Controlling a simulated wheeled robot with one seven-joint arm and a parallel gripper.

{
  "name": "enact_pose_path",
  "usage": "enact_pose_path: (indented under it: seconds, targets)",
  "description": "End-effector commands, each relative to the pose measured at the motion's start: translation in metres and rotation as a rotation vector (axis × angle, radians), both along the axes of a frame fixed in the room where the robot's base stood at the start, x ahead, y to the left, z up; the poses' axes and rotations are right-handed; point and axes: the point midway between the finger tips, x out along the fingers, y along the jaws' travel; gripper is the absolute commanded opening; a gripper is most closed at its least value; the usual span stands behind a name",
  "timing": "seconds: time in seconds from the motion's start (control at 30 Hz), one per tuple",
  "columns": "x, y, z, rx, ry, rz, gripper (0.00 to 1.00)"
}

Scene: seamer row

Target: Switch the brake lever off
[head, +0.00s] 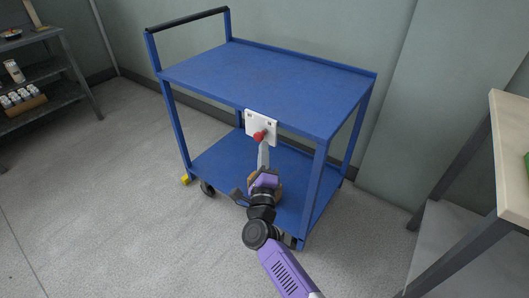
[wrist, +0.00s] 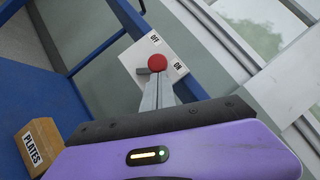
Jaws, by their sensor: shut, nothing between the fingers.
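The brake lever has a red ball knob (head: 259,135) and sits on a white plate (head: 271,120) on the front edge of the blue cart's top shelf. In the wrist view the red knob (wrist: 157,62) stands in front of the plate, with the words OFF and ON printed on it. The knob lies close to the ON side, but I cannot tell the lever's exact setting. My gripper (head: 264,148) is shut and empty, its fingertips (wrist: 158,80) just below the knob. I cannot tell whether they touch it. The fingers hide part of the lever.
The blue cart (head: 260,80) has a bare top and a lower shelf. A cardboard box (wrist: 38,145) labelled PLATES sits on the lower shelf. A table (head: 508,150) stands at the right, a grey shelf rack (head: 50,105) at the far left. The floor left of the cart is clear.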

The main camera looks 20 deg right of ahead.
Motion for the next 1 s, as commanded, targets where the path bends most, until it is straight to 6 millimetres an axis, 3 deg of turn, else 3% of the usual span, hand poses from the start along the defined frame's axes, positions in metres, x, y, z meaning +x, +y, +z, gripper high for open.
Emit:
enact_pose_path:
  seconds: [1.0]
  targets:
    - [0.003,0.002,0.014,-0.088,0.121,0.000,0.00]
